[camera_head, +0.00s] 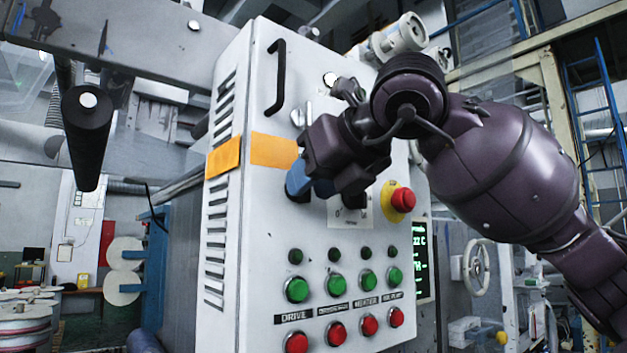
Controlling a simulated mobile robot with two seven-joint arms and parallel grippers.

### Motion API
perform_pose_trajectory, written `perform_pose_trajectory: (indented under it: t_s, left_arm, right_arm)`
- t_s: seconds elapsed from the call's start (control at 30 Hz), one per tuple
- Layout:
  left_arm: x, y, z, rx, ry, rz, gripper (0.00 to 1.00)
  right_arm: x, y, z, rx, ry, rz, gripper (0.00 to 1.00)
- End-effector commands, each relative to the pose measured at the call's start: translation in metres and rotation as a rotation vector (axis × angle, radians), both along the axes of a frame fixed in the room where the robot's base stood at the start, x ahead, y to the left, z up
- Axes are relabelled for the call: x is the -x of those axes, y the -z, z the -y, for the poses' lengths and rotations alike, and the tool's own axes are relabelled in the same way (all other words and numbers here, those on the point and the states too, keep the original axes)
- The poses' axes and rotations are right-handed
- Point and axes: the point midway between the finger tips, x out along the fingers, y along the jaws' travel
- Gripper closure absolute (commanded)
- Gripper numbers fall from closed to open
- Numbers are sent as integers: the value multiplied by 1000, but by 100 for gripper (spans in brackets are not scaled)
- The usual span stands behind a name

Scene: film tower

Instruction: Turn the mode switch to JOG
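A white control cabinet (263,215) fills the middle of the head view. My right gripper (302,182) comes in from the right, and its blue fingertips are at the front panel, below the orange strip. A dark round part shows just behind the fingertips; my gripper covers most of it, and I cannot tell if they touch. A white label plate (343,218) with a "0" mark is partly hidden under the gripper. No JOG lettering is readable, and the mode switch's setting is hidden. I cannot see the gap between the fingers. My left gripper is out of view.
A red emergency button (402,200) on a yellow base sits right of my gripper. Green buttons (297,289) and red buttons (296,342) stand in rows below. A black handle (276,76) projects at the upper left. A small green-text screen (422,262) is at the right.

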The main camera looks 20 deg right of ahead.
Motion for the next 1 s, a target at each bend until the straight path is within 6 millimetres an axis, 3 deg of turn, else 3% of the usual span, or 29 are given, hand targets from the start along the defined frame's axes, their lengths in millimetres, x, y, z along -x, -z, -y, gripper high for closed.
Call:
perform_pose_trajectory:
  t_s: [0.27,0.7,1.0]
  left_arm:
    - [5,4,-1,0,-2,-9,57]
    - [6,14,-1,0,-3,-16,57]
    - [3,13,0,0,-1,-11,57]
  right_arm:
    - [9,-4,3,-2,-1,0,64]
    - [73,-32,27,0,1,3,64]
    - [93,-41,34,0,0,0,64]
